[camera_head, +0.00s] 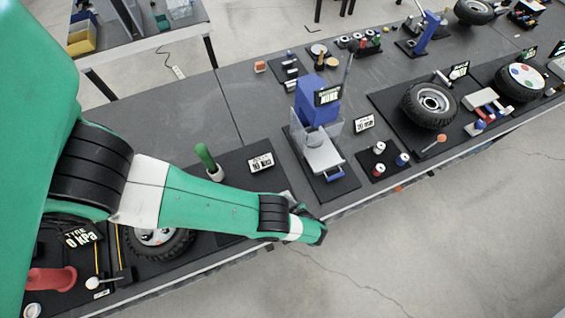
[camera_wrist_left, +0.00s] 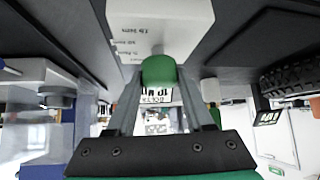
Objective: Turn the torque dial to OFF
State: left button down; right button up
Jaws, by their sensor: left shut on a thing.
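My left gripper (camera_wrist_left: 159,76) is shut on a green knob (camera_wrist_left: 158,69), which I take to be the torque dial. The knob sits against a white block (camera_wrist_left: 165,27) with small printed lines of text, too blurred to read. The two grey fingers stand on either side of the knob. In the head view my left arm reaches in from the left, and its gripper (camera_head: 312,234) is at the bench's front edge. The arm hides the knob and most of the block there. My right gripper is not in view.
A blue press-like station (camera_head: 318,101) stands to the right. A tyre (camera_head: 157,243) lies in front of my forearm. Open floor (camera_head: 440,250) lies before the bench.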

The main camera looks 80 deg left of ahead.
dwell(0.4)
pick_arm(q)
jog(key=shift+c, duration=1.5)
grip_release()
jog(key=p+v, duration=0.3)
jog(key=v, duration=0.8)
jog(key=shift+d+r+p, duration=0.15)
jog(key=shift+r+p, duration=0.05)
jog(key=shift+p, duration=0.15)
jog(key=shift+w, duration=0.1)
